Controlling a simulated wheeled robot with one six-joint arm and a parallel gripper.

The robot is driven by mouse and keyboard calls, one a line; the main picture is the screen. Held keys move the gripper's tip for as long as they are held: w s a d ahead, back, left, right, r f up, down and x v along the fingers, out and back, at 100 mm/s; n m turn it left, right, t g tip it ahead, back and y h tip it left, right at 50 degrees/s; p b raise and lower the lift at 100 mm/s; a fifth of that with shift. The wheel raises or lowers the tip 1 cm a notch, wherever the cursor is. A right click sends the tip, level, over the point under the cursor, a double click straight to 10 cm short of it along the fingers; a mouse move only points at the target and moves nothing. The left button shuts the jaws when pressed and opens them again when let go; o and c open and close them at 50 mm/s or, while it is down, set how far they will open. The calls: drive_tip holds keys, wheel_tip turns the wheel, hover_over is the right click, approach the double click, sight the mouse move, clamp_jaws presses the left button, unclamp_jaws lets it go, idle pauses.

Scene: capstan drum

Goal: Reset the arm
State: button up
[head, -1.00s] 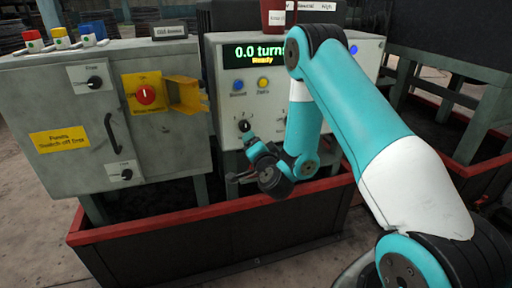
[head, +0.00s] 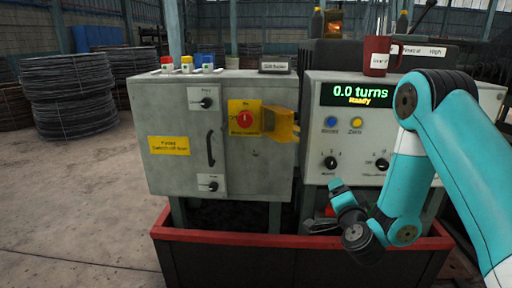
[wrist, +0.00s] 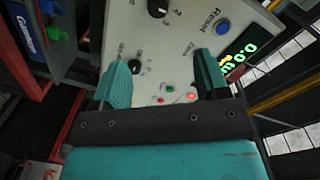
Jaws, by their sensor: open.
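My gripper (head: 322,222) hangs in front of the lower part of the control box (head: 382,180), with my teal arm reaching in from the right. In the wrist view my gripper (wrist: 165,85) is open, its two teal fingers apart with nothing between them. Beyond them is the box's pale panel, tilted in that view, with a black knob (wrist: 157,8), a blue button (wrist: 223,27) and a lit red light (wrist: 191,97). In the head view the display (head: 357,93) reads "0.0 turns" and "Ready".
A grey cabinet (head: 165,110) with a red switch (head: 245,119) and an open yellow cover (head: 281,124) stands left of the control box. A red mug (head: 376,56) sits on top of the box. A red-rimmed trough (head: 225,239) runs below. Open floor lies at left.

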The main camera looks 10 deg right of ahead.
drive_tip(key=s+a+r+n+g+y, duration=0.1)
drive_tip(key=a+r+n+y, duration=0.35)
drive_tip(key=a, duration=0.25)
drive_tip(key=a+r+n+g+y, duration=0.25)
drive_tip(key=a+n+y, duration=0.2)
drive_tip(key=a, duration=0.25)
drive_tip(key=s+a+r+n+g+y, duration=0.45)
drive_tip(key=s+a+n, duration=0.2)
drive_tip(key=s, duration=0.35)
drive_tip(key=s+d+r+n+g+h, duration=0.2)
drive_tip(key=s+n+g+h, duration=0.5)
drive_tip(key=s, duration=1.2)
wheel_tip(320, 180, up, 15)
drive_tip(key=m+g+y+p, duration=0.1)
drive_tip(key=y+p, duration=0.1)
drive_tip(key=p, duration=1.3)
drive_tip(key=shift+s+d+r+g+p, duration=0.2)
drive_tip(key=shift+d+g+p, duration=0.15)
drive_tip(key=shift+d+g, duration=0.1)
